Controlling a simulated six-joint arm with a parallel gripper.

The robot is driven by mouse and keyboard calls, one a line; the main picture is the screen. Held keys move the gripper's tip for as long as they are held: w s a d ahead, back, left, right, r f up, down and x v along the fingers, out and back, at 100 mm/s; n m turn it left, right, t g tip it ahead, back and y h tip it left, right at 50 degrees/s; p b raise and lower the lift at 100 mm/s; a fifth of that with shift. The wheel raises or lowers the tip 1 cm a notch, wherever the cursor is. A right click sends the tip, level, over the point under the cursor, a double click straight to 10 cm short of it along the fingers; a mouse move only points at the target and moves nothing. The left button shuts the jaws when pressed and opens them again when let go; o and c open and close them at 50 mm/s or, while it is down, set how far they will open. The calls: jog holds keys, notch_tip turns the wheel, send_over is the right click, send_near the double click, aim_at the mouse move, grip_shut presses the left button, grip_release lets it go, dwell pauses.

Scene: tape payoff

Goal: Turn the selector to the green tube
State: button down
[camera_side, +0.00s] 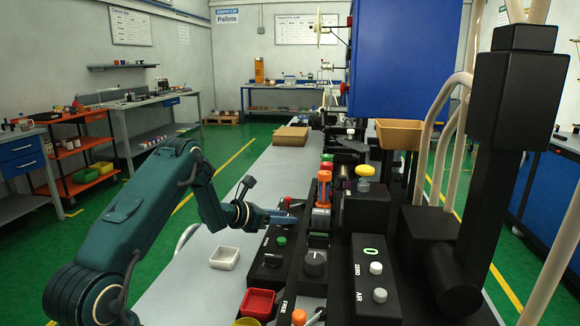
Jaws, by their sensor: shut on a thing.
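My gripper (284,218) is at the left edge of the black machine, pointing right. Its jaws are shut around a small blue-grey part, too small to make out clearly. A round black knob (315,263) with a light pointer mark sits on the dark panel, below and right of my gripper and apart from it. It looks like the selector, but I cannot be sure. A green button (281,240) is on the black box (262,272) just below my gripper. I cannot make out a green tube.
An orange-topped post (323,188) stands right of my gripper. A white tray (225,257) and a red tray (258,303) are on the grey bench (200,292). A control box with a green zero (370,252) and a black column (498,150) stand at the right.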

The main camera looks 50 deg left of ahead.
jog(key=shift+w+d+r+n+y, duration=0.1)
jog(key=shift+n+y, duration=0.4)
jog(key=shift+y, duration=0.15)
jog(key=shift+w+d+n+y, duration=0.1)
jog(key=shift+n+y, duration=0.4)
jog(key=shift+y, duration=0.15)
jog(key=shift+s+y, duration=0.1)
jog(key=shift+y, duration=0.2)
jog(key=c, duration=0.5)
grip_release()
jog(key=shift+s, duration=0.2)
jog(key=shift+v, duration=2.4)
jog(key=shift+r, duration=0.15)
